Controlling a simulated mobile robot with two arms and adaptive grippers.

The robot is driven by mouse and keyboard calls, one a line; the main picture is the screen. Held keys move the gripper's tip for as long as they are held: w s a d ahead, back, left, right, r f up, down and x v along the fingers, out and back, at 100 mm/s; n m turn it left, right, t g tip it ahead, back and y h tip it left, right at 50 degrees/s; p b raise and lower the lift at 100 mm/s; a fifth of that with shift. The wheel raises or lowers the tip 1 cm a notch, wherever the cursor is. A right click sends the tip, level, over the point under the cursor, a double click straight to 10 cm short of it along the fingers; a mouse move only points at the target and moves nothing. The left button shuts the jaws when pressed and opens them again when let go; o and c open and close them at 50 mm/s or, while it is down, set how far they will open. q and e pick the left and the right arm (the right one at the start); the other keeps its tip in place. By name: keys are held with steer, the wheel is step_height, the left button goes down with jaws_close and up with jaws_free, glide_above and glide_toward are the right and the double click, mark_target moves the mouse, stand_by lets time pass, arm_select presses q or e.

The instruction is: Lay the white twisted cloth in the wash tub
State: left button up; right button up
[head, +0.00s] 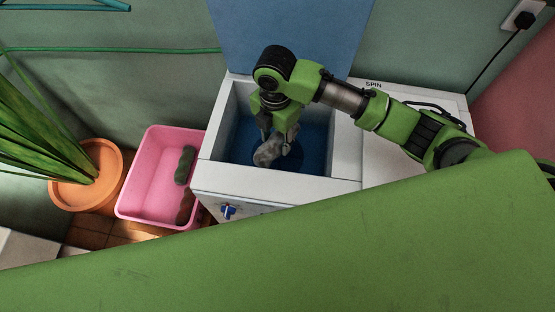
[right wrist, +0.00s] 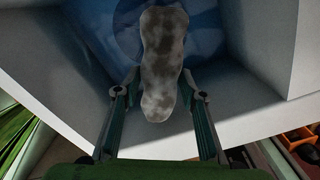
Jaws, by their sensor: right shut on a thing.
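The white twisted cloth (head: 269,151), grey-white with dark blotches, is in my right gripper (head: 281,133), inside the opening of the wash tub (head: 345,150). The tub has white walls and a blue interior. In the right wrist view the cloth (right wrist: 164,50) lies lengthwise between the two fingers of the gripper (right wrist: 160,93), over the blue tub floor (right wrist: 88,32). I cannot tell whether the cloth touches the floor. My left gripper is not in view.
A pink basin (head: 147,180) with a dark green roll (head: 185,165) and a brown one (head: 186,206) stands left of the washer. A potted plant (head: 88,190) is farther left. The blue lid (head: 290,35) stands raised behind the tub. The spin side (head: 385,165) is right.

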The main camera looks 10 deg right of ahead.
steer(key=d+f+n, duration=0.1)
steer(key=f+n, duration=0.2)
steer(key=d+f+n, duration=0.1)
steer(key=f+n, duration=0.1)
steer(key=shift+s+d+f, duration=0.1)
steer(key=shift+s+d, duration=0.1)
steer(key=shift+d, duration=0.1)
glide_above(285, 165)
steer(key=s, duration=0.2)
steer(key=shift+n, duration=0.4)
steer(key=f, duration=1)
steer(key=shift+a+f+b, duration=0.15)
steer(key=shift+a+b, duration=0.15)
steer(key=shift+b, duration=0.05)
steer(key=shift+f, duration=0.15)
steer(key=o, duration=1.2)
steer(key=shift+s, duration=0.1)
steer(key=shift+o, duration=0.2)
